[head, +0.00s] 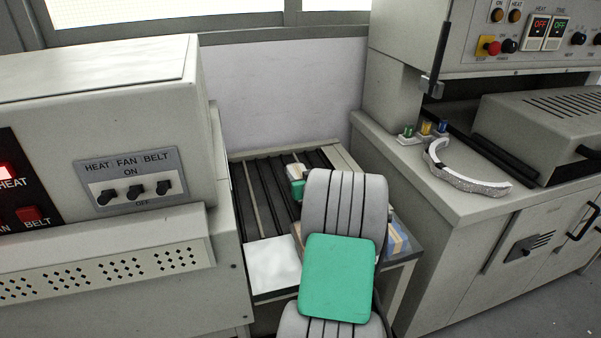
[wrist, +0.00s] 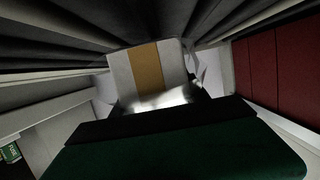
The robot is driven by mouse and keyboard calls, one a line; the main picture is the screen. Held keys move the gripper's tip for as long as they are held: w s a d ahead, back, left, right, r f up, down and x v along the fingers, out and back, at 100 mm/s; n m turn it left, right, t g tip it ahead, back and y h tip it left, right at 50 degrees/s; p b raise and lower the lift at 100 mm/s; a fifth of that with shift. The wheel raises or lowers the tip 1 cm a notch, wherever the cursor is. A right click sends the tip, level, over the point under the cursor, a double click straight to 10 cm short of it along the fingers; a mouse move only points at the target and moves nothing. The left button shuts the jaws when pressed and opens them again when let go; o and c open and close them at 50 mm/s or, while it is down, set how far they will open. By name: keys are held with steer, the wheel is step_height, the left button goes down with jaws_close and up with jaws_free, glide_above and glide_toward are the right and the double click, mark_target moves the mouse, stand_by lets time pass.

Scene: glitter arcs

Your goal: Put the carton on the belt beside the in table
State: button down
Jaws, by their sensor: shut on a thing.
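A small white carton with a tan band (head: 292,170) is at the far part of a dark slatted belt or roller bed (head: 262,195), beyond my arm. In the wrist view the carton (wrist: 147,72) is straight ahead, with its band upright. My gripper (head: 297,186) shows only as a small green and white part next to the carton, mostly hidden by my grey and green arm. It is shut on the carton. In the wrist view the dark gripper body (wrist: 150,120) covers the bottom. I cannot tell whether the carton touches the slats.
A white sheet (head: 272,264) lies at the near end of the slats. A tan and blue striped thing (head: 398,238) is partly hidden right of my arm. A grey oven with switches (head: 130,185) stands left; a cabinet (head: 480,235) with a curved glittery piece (head: 465,178) stands right.

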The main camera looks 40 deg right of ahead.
steer(key=shift+f+b, duration=0.65)
stand_by(0.3)
steer(key=shift+c, duration=2.4)
jaws_free()
